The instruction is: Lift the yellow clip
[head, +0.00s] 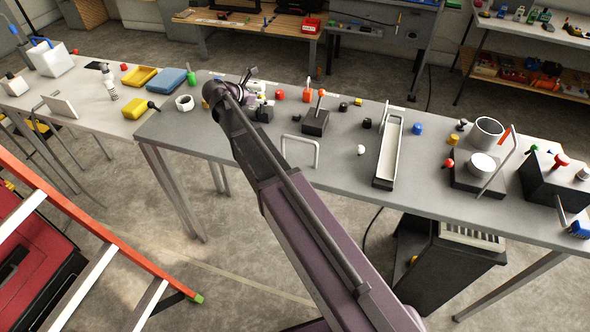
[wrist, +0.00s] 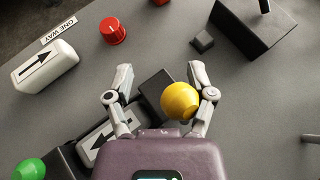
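In the wrist view, a yellow round-ended piece (wrist: 180,100) with a black block-like body (wrist: 156,84) lies over the grey bench; I take it for the yellow clip. My gripper (wrist: 160,75) is open, with one finger on each side of this piece. The yellow end is close to the right finger, and I cannot tell if they touch. The left finger stands apart from the yellow end. In the head view my gripper (head: 247,80) is low over the bench's back left part, and my arm hides much of what is around it.
A white arrow block (wrist: 46,66), a red knob (wrist: 112,31), a small black block (wrist: 202,41) and a larger black block (wrist: 252,30) surround the gripper. Another arrow block (wrist: 105,140) lies partly under it. A white handle (head: 300,141) stands on the bench (head: 345,170).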

